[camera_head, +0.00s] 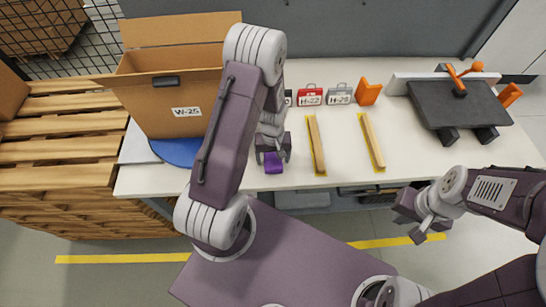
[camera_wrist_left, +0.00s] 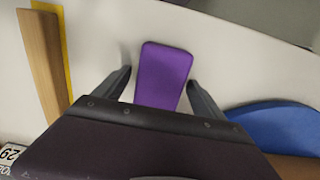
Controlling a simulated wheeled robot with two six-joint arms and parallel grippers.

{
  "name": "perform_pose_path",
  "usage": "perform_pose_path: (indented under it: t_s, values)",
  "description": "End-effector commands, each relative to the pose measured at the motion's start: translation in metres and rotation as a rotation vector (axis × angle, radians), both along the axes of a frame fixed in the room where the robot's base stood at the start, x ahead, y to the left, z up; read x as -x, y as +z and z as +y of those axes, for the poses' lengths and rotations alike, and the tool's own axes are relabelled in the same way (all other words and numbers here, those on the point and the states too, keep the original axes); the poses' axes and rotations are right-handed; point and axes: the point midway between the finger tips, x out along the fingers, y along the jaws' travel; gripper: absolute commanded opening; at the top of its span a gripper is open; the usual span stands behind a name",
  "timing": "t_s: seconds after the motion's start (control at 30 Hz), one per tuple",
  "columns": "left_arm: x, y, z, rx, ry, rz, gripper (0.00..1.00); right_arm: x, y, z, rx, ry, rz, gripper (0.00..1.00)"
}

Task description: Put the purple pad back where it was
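The purple pad (camera_head: 273,164) lies on the white table near its front edge, below my left gripper (camera_head: 273,155). In the left wrist view the pad (camera_wrist_left: 163,72) sits between the two fingers of the left gripper (camera_wrist_left: 160,76), with a gap on each side. The left gripper is open and holds nothing. My right gripper (camera_head: 418,220) hangs in front of the table at the right, away from the pad. Its fingers are too small and angled to tell whether they are open.
Two wooden strips (camera_head: 316,145) (camera_head: 372,142) on yellow strips lie right of the pad. Small labelled cases (camera_head: 310,95) stand behind. A black fixture (camera_head: 455,105) with orange parts sits at the right.

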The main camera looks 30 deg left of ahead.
Motion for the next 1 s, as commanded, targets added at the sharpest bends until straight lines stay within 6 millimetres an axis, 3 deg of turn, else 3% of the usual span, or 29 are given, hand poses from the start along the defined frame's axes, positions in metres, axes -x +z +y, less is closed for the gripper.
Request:
perform_pose_path:
  t_s: [0.37,0.8,1.0]
  values:
    - [-0.001,0.008,0.0,0.0,0.0,-0.002,0.8,0.0,0.003,0.0,0.0,0.0,0.0,0.0]
    - [-0.001,0.104,0.0,-0.001,0.0,-0.005,0.8,0.0,0.0,0.0,0.0,0.0,0.0,0.0]
    - [-0.001,0.123,0.0,0.0,0.0,-0.002,0.8,0.0,0.0,0.0,0.0,0.0,0.0,0.0]
